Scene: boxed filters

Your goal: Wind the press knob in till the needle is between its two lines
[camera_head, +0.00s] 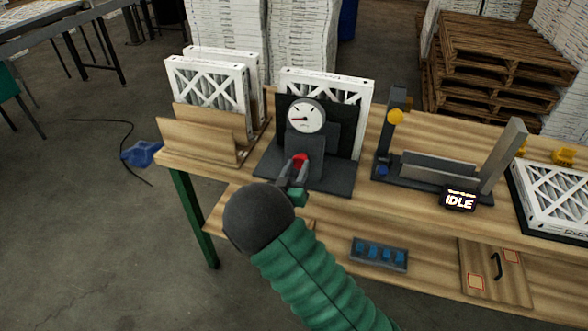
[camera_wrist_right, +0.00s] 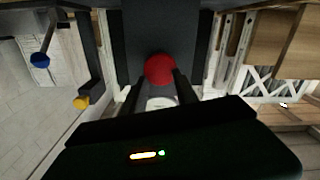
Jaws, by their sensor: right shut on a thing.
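The press (camera_head: 313,140) is a dark stand on the bench with a framed white filter (camera_head: 349,92) upright behind it. Its round white dial (camera_head: 306,116) faces me; a red needle points to the left, and the two lines are too small to make out. The red press knob (camera_head: 300,160) is on the front below the dial. My right gripper (camera_head: 294,172) is shut on the knob. In the right wrist view the red knob (camera_wrist_right: 160,69) shows between the two dark fingers (camera_wrist_right: 160,90). My left gripper is in neither view.
Filters in a wooden rack (camera_head: 205,132) stand left of the press. Right of it is a dark fixture (camera_head: 430,172) with a yellow knob (camera_head: 395,117), a blue knob and a display (camera_head: 460,200) reading IDLE. A blue tray (camera_head: 379,254) lies on the lower shelf.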

